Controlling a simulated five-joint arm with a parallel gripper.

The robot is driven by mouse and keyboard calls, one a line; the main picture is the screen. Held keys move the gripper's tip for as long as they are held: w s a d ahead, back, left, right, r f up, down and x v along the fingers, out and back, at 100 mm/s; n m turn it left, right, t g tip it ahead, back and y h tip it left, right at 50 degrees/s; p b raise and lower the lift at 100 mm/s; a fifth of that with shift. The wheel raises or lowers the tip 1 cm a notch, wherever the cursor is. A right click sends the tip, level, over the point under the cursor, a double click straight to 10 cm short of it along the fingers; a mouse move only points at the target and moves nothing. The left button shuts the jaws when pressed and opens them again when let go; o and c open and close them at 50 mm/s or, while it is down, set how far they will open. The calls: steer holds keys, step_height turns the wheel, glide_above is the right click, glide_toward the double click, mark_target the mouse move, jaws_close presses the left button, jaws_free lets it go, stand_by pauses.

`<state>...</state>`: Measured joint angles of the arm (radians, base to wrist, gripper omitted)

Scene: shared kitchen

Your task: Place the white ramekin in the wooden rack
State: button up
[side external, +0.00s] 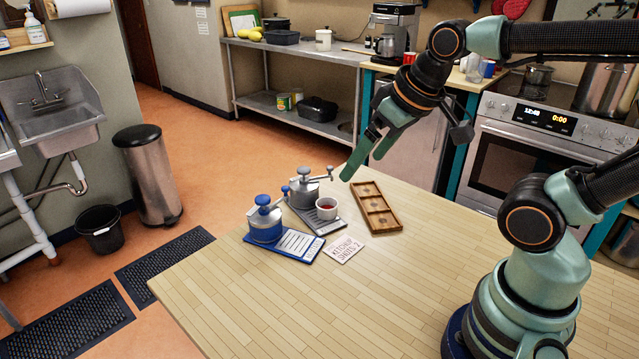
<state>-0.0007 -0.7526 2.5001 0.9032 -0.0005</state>
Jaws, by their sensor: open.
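The white ramekin (326,208) stands upright on the dark plate of the grey-topped pump dispenser (304,189), with something red inside. The wooden rack (366,192) lies on the table to the right of the ramekin. It has a row of compartments, which look empty. My gripper (362,165) is open and empty. It hangs in the air with its green fingers pointing down and left, and in the picture its tips appear just above the rack's far end. Its exact height above the table cannot be told.
A blue-topped pump dispenser (265,222) on a blue plate stands left of the grey one. A small card reading "KETCHUP SHOTS: 2" (343,249) lies in front of them. The near and right parts of the wooden table (300,310) are clear.

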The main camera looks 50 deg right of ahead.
steer(key=w+d+f+m+t, duration=0.1)
steer(key=w+d+f, duration=0.1)
steer(key=w+f, duration=0.4)
steer(key=m+t+h, duration=0.2)
steer(key=t, duration=0.2)
glide_toward(322, 207)
steer(key=shift+w+a+r, duration=0.1)
steer(key=shift+w+a, duration=0.15)
steer(key=shift+a, duration=0.15)
steer(key=shift+s+d+f+m+t+h, duration=0.2)
steer(key=shift+f+m+t+h, duration=0.1)
steer(key=shift+f, duration=0.1)
steer(key=shift+x, duration=3.75)
